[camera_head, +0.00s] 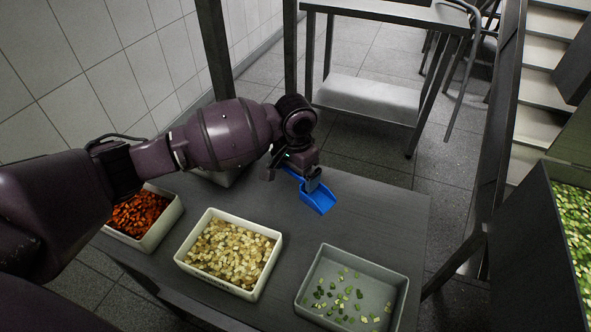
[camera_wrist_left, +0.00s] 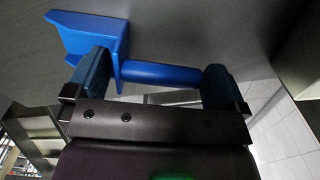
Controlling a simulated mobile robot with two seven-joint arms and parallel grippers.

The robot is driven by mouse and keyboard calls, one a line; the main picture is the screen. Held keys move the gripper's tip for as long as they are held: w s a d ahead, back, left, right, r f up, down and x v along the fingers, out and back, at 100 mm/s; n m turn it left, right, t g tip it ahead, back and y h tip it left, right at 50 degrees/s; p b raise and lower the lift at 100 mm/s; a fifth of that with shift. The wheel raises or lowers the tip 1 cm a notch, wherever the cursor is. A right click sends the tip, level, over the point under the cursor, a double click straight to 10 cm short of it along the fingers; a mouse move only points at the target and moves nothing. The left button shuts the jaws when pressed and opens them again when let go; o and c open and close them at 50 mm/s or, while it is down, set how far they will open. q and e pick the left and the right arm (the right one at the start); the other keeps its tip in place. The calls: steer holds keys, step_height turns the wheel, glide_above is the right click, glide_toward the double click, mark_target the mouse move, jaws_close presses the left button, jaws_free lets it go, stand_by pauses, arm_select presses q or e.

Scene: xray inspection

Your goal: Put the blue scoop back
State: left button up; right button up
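The blue scoop (camera_head: 318,196) is at the back of the dark table, its pan toward the front right. My left gripper (camera_head: 293,174) is over its handle end. In the left wrist view the scoop's pan (camera_wrist_left: 95,37) is at upper left. Its handle (camera_wrist_left: 162,74) runs across the gap between the two fingers of the left gripper (camera_wrist_left: 155,80). The fingers are wide apart, so the gripper looks open around or just above the handle. I cannot tell whether they touch it. My right gripper is not in view.
On the table (camera_head: 385,215) stand a bin of orange pieces (camera_head: 163,222), a bin of pale pieces (camera_head: 262,272) and a grey tray (camera_head: 318,272) with scattered green pieces. Another container (camera_head: 222,180) is partly behind my arm. Green pieces (camera_head: 574,235) fill a machine opening at right.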

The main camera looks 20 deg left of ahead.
arm_select(q)
steer(key=shift+r, duration=0.1)
step_height(320, 180, up, 12)
steer(key=p, duration=0.3)
steer(key=shift+p, duration=0.4)
stand_by(0.3)
